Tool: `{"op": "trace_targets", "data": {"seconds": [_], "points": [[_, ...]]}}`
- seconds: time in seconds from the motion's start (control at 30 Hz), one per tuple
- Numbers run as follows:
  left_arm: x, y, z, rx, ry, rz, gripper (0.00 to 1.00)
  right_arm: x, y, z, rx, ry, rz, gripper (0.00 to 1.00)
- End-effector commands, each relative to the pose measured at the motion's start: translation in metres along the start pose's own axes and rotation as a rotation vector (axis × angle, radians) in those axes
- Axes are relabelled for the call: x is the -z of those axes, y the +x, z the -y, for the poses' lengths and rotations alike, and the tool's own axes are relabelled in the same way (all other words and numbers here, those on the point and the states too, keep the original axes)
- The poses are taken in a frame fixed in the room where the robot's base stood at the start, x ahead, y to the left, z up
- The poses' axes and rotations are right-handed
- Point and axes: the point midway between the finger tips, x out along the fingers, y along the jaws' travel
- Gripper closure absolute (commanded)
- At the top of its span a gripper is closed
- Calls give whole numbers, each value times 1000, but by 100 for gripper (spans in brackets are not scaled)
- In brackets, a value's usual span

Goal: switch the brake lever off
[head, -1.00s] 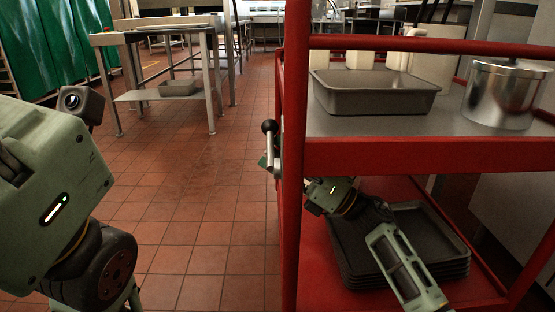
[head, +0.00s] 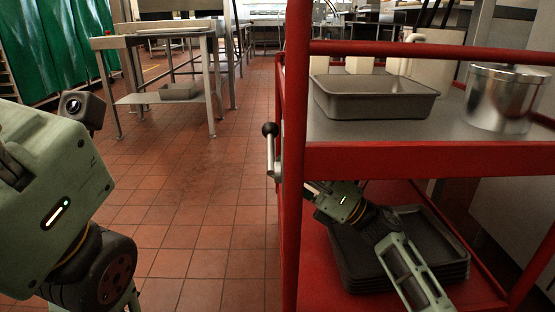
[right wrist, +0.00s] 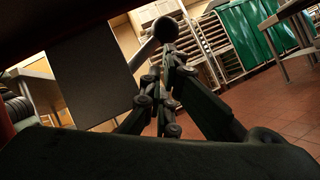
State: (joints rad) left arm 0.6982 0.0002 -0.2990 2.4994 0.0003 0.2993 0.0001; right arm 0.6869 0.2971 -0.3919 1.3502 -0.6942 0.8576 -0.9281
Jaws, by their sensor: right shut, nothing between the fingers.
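The brake lever (head: 270,152) is a silver handle with a black ball knob, mounted on the left post of the red cart (head: 400,158). Its knob points up. In the right wrist view the lever's dark knob (right wrist: 166,29) shows just beyond the fingertips of my right gripper (right wrist: 170,58). These fingers are shut with nothing between them. I cannot tell whether they touch the lever. In the head view my right arm reaches through the cart above its lower shelf, and the post hides the fingertips. My left arm is at the left edge; its gripper is out of view.
The cart's top holds a grey pan (head: 374,98) and a steel pot (head: 503,98). Stacked dark trays (head: 412,270) lie on the lower shelf under my right arm. A steel table (head: 158,42) stands farther back at left. The tiled floor left of the cart is clear.

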Motion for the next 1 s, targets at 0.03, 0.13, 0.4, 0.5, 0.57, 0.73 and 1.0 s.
{"op": "trace_targets", "data": {"seconds": [0.03, 0.13, 0.4, 0.5, 0.57, 0.73, 1.0], "points": [[0, 0, 0, 0, 0, -1, 60, 0, -12, 1, 5, 1, 0, 100], [1, 0, 0, 0, 0, -2, 60, 0, -35, 1, 4, 2, 0, 100], [1, 0, 0, -1, 0, -3, 60, 0, -82, 1, 2, 1, 0, 100], [1, 0, 0, -1, 0, -3, 60, 0, -92, 0, 1, 1, 1, 100], [1, 0, 0, -1, 0, -3, 60, 0, -94, 0, -1, 0, 1, 100], [1, 0, 0, -1, 0, -3, 60, 0, -96, 0, -1, 0, 1, 100], [1, 0, 0, -1, 0, -3, 60, 0, -96, 0, -1, 0, 1, 100]]}}
